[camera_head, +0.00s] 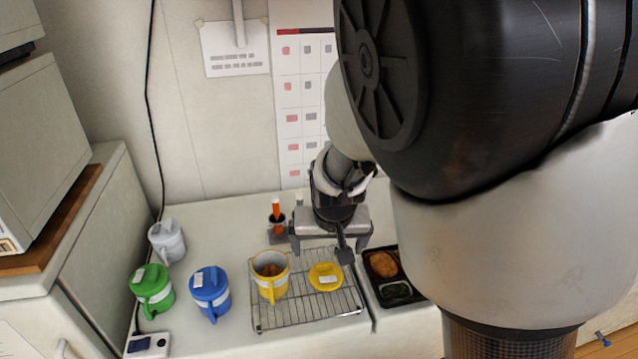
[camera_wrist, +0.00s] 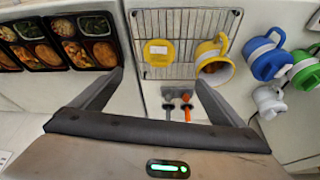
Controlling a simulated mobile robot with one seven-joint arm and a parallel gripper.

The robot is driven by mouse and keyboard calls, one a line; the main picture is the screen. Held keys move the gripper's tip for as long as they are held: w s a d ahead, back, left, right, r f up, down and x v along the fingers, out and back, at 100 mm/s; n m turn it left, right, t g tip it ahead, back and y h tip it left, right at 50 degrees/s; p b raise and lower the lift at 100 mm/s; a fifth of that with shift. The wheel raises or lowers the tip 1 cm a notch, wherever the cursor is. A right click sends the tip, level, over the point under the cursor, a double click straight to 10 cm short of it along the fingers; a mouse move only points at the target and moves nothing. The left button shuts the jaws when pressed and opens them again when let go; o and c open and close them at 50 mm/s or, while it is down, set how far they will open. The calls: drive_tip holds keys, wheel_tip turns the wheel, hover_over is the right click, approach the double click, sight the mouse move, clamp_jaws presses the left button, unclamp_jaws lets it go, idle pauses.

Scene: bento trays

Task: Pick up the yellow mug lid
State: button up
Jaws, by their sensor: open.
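The yellow mug lid (camera_head: 325,276) is a flat round disc with a pale label, lying on the wire rack (camera_head: 305,320). In the wrist view the lid (camera_wrist: 159,53) lies at the left part of the rack (camera_wrist: 176,16). The open yellow mug (camera_head: 270,277) stands on the rack just left of the lid, with something brownish inside; it also shows in the wrist view (camera_wrist: 214,62). My gripper (camera_head: 318,248) is open and empty, above the counter near the rack's back edge. In the wrist view its fingers (camera_wrist: 152,85) spread wide, apart from the lid.
Blue (camera_head: 210,293), green (camera_head: 152,291) and white (camera_head: 167,242) lidded mugs stand left of the rack. A holder with an orange-handled item (camera_head: 276,214) is behind it. Bento trays (camera_head: 386,276) lie to the right, with several in the wrist view (camera_wrist: 85,38).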

drive_tip(key=b, duration=0.4)
approach(326, 274)
drive_tip(key=shift+x, duration=1.05)
drive_tip(key=x, duration=0.5)
drive_tip(key=shift+f+b, duration=0.1)
drive_tip(key=shift+b, duration=0.2)
drive_tip(key=c, duration=1.1)
wheel_tip(326, 274, up, 9)
drive_tip(key=p, duration=0.2)
drive_tip(key=s+a+r+n+y+p, duration=0.2)
drive_tip(key=a+r+n, duration=0.4)
drive_tip(key=a, duration=0.7)
drive_tip(key=shift+m, duration=0.5)
drive_tip(key=shift+s+a+f+b, duration=0.1)
drive_tip(key=shift+a+f+b, duration=0.05)
drive_tip(key=shift+f+b, duration=1.1)
drive_tip(key=shift+s+a+f+b, duration=0.1)
drive_tip(key=shift+f+b, duration=0.95)
drive_tip(key=shift+f, duration=0.3)
